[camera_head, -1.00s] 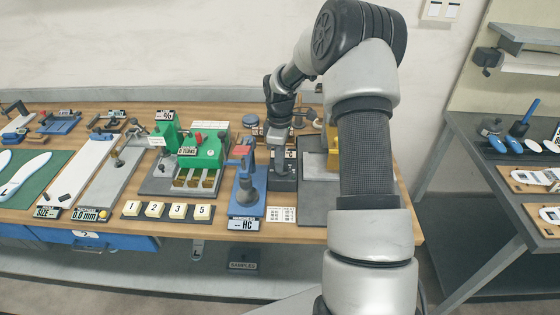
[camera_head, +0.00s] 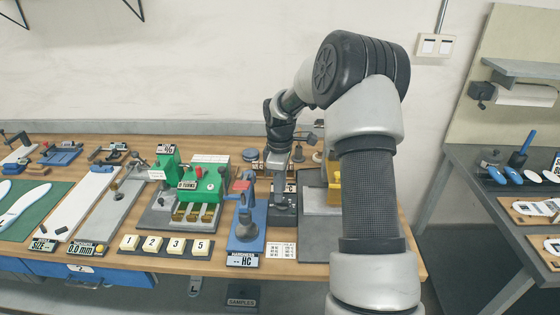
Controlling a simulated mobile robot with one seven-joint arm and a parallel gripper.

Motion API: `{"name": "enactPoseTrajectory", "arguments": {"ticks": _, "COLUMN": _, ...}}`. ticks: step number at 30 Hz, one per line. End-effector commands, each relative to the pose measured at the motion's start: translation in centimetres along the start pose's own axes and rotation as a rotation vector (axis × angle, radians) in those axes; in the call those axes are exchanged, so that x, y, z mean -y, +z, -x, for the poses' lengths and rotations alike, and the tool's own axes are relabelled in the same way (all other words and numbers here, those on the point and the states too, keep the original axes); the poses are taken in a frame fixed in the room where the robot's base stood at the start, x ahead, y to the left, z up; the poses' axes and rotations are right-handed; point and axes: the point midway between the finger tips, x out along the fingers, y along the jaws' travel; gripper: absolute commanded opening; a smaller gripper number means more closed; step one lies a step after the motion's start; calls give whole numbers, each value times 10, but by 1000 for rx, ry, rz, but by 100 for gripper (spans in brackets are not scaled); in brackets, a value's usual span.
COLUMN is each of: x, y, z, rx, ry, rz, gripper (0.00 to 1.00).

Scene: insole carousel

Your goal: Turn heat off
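My gripper (camera_head: 281,183) is at the back of the workbench, pointing down over a dark grey unit (camera_head: 284,216) with a small label ending in "C". It is small in the picture and its fingertips cannot be made out, so I cannot tell open from shut or whether it touches the unit. No heat switch or knob can be clearly made out; the unit's top is partly hidden by my gripper. A yellow device (camera_head: 333,190) on a grey base (camera_head: 318,225) stands just right of it, partly hidden behind my arm.
A blue press (camera_head: 247,222) with an "HC" label stands close left of my gripper. Further left are a green machine (camera_head: 205,184) and numbered blocks (camera_head: 165,244) in a row. Small round items stand behind my gripper. A second table (camera_head: 480,150) is at the right.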

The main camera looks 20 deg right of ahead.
Motion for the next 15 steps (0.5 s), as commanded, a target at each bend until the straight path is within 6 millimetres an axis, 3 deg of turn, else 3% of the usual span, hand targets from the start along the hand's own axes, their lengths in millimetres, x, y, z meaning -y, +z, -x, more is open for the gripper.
{"name": "enactPoseTrajectory", "arguments": {"ticks": 9, "x": -1, "y": -1, "z": 81, "rx": -3, "ry": 6, "rz": 0, "gripper": 30}}
{"name": "enactPoseTrajectory", "arguments": {"ticks": 15, "x": 0, "y": 0, "z": 120, "rx": -2, "ry": 2, "rz": 1, "gripper": 30}}
